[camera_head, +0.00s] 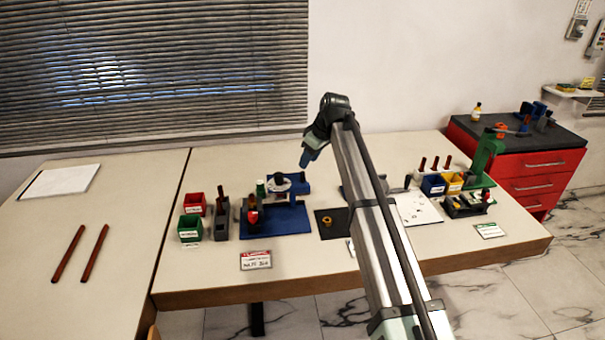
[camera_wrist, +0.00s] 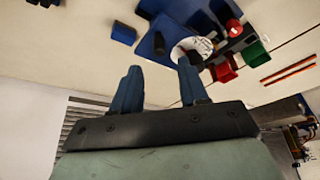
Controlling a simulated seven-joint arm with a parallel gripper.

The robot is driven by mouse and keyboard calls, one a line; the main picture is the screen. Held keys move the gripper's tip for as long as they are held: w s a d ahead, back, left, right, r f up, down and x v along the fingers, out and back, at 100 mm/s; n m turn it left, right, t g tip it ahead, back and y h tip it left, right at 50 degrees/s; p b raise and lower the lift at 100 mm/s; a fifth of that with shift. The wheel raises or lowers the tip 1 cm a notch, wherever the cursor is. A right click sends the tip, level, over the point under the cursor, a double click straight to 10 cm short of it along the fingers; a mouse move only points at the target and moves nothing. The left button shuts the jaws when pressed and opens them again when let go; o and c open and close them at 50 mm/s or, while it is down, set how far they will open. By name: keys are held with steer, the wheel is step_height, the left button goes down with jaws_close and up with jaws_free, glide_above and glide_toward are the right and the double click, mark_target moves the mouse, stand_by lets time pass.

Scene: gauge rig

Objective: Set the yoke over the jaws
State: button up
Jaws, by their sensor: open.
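My gripper (camera_head: 306,160) is raised above the back of the table, just right of the blue gauge rig (camera_head: 275,220). In the wrist view its two blue fingers (camera_wrist: 158,78) are apart with nothing between them. The rig also shows in the wrist view (camera_wrist: 155,45), beyond the fingertips, with a round white part (camera_wrist: 204,44) partly behind one finger. A dark square mat (camera_head: 325,229) with a small yellow-orange ring-like piece (camera_head: 327,222) lies right of the rig. I cannot tell for sure which pieces are the yoke and the jaws; they are small and partly hidden.
Red (camera_head: 195,203) and green (camera_head: 190,228) bins and a grey block (camera_head: 221,218) stand left of the rig. A green stand (camera_head: 487,157) and blue and yellow bins are at the right. My arm hides part of the table. Two dark red rods (camera_head: 95,253) lie far left.

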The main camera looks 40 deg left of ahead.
mark_target(302, 173)
steer(key=x, duration=0.7)
steer(key=shift+f, duration=0.3)
jaws_close()
steer(key=shift+a, duration=0.1)
stand_by(0.3)
